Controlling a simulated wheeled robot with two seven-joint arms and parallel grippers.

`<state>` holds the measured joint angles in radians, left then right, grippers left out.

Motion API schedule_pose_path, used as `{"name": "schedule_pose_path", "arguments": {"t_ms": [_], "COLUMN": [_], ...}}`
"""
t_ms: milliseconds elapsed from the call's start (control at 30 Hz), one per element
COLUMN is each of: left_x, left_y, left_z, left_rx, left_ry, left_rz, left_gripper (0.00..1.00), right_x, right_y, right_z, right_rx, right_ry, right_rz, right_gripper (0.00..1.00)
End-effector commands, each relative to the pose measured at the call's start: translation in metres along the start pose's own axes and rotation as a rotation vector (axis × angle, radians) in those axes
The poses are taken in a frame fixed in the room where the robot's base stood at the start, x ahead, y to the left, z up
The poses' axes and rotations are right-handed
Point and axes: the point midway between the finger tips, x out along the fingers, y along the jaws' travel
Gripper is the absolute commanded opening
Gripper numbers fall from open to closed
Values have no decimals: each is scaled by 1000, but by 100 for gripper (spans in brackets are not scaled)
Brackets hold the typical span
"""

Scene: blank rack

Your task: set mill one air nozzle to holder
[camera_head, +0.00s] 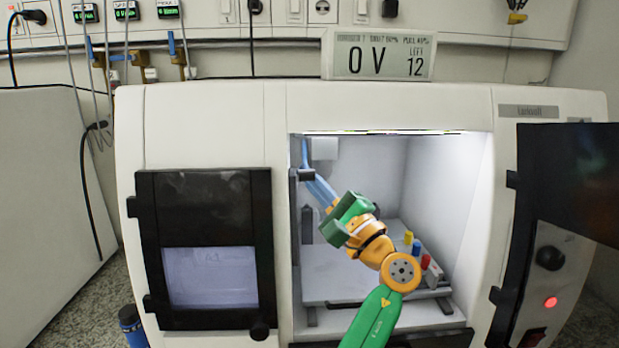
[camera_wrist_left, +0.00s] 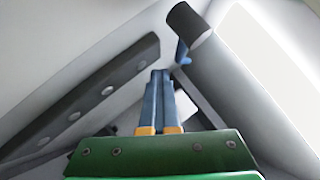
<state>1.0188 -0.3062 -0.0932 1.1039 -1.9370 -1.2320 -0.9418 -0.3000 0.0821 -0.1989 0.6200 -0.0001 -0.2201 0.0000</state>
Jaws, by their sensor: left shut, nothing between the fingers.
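My left gripper (camera_head: 313,183) reaches through the open front of the white mill, its blue fingers pointing up and left. In the left wrist view its fingers (camera_wrist_left: 160,78) are together with nothing between them. Just beyond the tips is a dark cylinder (camera_wrist_left: 189,24) with a small blue piece (camera_wrist_left: 182,52) below it; this may be the air nozzle at its holder. In the head view a dark block (camera_head: 306,175) and a blue strip (camera_head: 304,152) show by the chamber's left wall. The fingertips look close to them; I cannot tell whether they touch. My right gripper is not in view.
The mill chamber has a light table (camera_head: 340,285) with yellow, blue and red small pieces at the right, the red one (camera_head: 425,262) nearest. A dark door (camera_head: 570,185) stands at the right. A dark rail (camera_wrist_left: 80,95) runs along the wall in the wrist view.

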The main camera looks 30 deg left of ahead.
Motion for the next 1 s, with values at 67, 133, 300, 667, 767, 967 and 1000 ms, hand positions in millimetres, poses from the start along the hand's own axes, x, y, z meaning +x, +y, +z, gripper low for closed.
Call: {"name": "schedule_pose_path", "arguments": {"t_ms": [67, 133, 300, 667, 767, 967, 1000], "left_x": [0, 0, 0, 0, 0, 0, 0], "left_y": [0, 0, 0, 0, 0, 0, 0], "left_z": [0, 0, 0, 0, 0, 0, 0], "left_rx": [0, 0, 0, 0, 0, 0, 0], "left_ry": [0, 0, 0, 0, 0, 0, 0], "left_rz": [0, 0, 0, 0, 0, 0, 0], "left_gripper": [0, 0, 0, 0, 0, 11, 22], "right_x": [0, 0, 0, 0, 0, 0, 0], "right_y": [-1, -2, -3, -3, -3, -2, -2], "right_z": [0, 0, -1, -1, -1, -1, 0], "right_rx": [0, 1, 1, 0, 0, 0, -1], "right_ry": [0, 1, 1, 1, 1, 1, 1], "right_rz": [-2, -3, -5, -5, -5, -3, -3], "right_gripper": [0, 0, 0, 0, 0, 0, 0]}}
